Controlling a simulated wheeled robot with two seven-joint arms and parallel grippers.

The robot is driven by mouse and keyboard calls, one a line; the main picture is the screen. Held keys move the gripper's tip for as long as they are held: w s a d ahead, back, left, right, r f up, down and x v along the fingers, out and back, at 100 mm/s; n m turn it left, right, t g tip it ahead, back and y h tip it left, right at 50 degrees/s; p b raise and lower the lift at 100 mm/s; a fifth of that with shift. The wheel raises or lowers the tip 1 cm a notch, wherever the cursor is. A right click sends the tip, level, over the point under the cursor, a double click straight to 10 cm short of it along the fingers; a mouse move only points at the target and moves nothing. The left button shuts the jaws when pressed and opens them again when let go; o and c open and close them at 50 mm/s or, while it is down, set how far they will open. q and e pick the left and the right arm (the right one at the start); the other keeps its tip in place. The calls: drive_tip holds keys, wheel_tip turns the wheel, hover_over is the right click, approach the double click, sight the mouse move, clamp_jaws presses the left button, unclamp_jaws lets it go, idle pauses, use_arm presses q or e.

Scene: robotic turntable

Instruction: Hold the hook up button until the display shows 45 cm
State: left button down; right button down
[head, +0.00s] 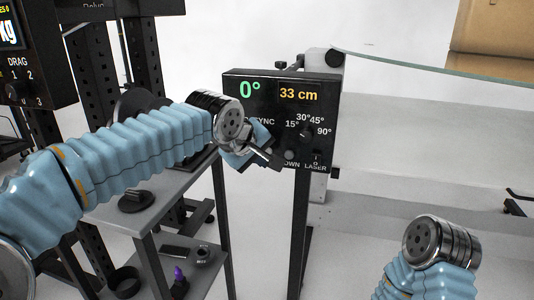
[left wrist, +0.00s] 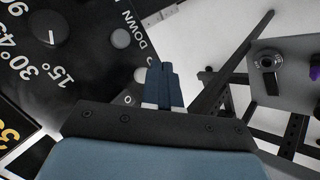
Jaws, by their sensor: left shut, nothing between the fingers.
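The black control panel (head: 327,85) stands on a dark post. Its display (head: 299,94) reads 33 cm in orange, beside a green 0° on its left. My left gripper (head: 275,163) is shut and empty at the panel's lower left, hiding part of it. In the left wrist view the shut fingertips (left wrist: 161,66) are beside a round grey button (left wrist: 140,75), whose label is hidden. The button by the DOWN label (left wrist: 120,38) lies farther up. I cannot tell whether the fingers touch the panel. My right gripper is out of view.
A black dial (head: 305,134) with angle marks is on the panel. A grey shelf unit (head: 140,216) stands at left, with a second panel (head: 30,60) at the far left. A cardboard box (head: 490,28) rests on a glass top (head: 440,66) at upper right.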

use_arm(q)
drive_tip(key=shift+w, duration=0.15)
idle(0.7)
drive_tip(key=shift+w+d+p, duration=0.1)
drive_tip(key=shift+w+p, duration=0.15)
drive_tip(key=shift+p, duration=0.05)
drive_tip(key=shift+w+d, duration=0.15)
drive_tip(key=shift+w, duration=0.2)
idle(0.5)
idle(3.8)
drive_tip(key=shift+s+a+b, duration=0.3)
drive_tip(key=shift+s, duration=0.45)
drive_tip(key=shift+s+a+b, duration=0.25)
drive_tip(key=shift+s+b, duration=0.25)
drive_tip(key=shift+s, duration=0.3)
drive_tip(key=shift+s+a+b, duration=0.25)
drive_tip(key=shift+s+b, duration=0.2)
drive_tip(key=shift+s, duration=0.35)
drive_tip(key=shift+s+a+b, duration=0.25)
drive_tip(key=shift+s+b, duration=0.25)
drive_tip(key=shift+s, duration=0.3)
